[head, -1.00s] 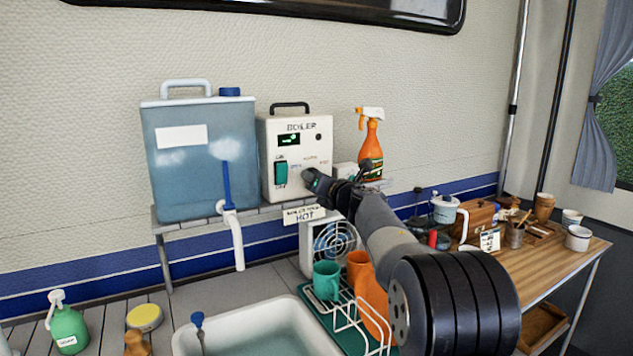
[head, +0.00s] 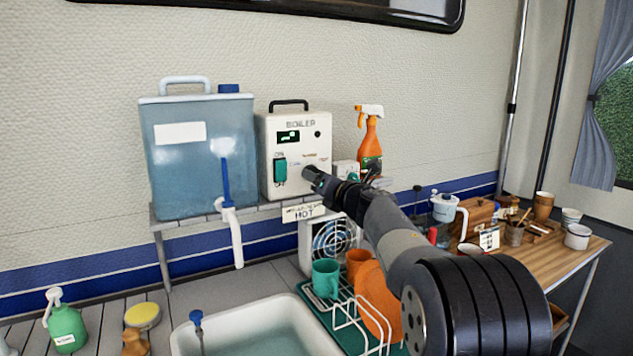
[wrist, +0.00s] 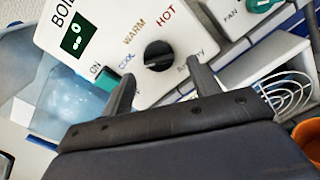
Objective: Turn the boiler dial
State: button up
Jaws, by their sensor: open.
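The boiler (head: 296,150) is a white box with a carrying handle, standing on the shelf right of the water tank. Its black round dial (wrist: 158,54) shows in the wrist view, with the words COOL, WARM and HOT around it. A green ON/OFF switch (head: 281,170) is on its left side, below a small lit display (head: 288,137). My gripper (wrist: 160,82) is open, its two fingers spread below and either side of the dial. I see no finger touching the dial. In the head view my gripper hides the dial's surroundings.
A blue water tank (head: 198,165) stands left of the boiler, an orange spray bottle (head: 369,140) right of it. Below are a fan (head: 334,238), a teal mug (head: 326,279), a dish rack and a sink (head: 255,338).

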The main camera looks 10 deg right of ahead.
jog(key=v, duration=0.8)
jog(key=shift+b, duration=0.45)
jog(key=shift+w, duration=0.1)
jog(key=p+x, duration=0.2)
jog(key=x, duration=0.8)
jog(key=shift+w, duration=0.4)
jog(key=shift+s+a, duration=0.1)
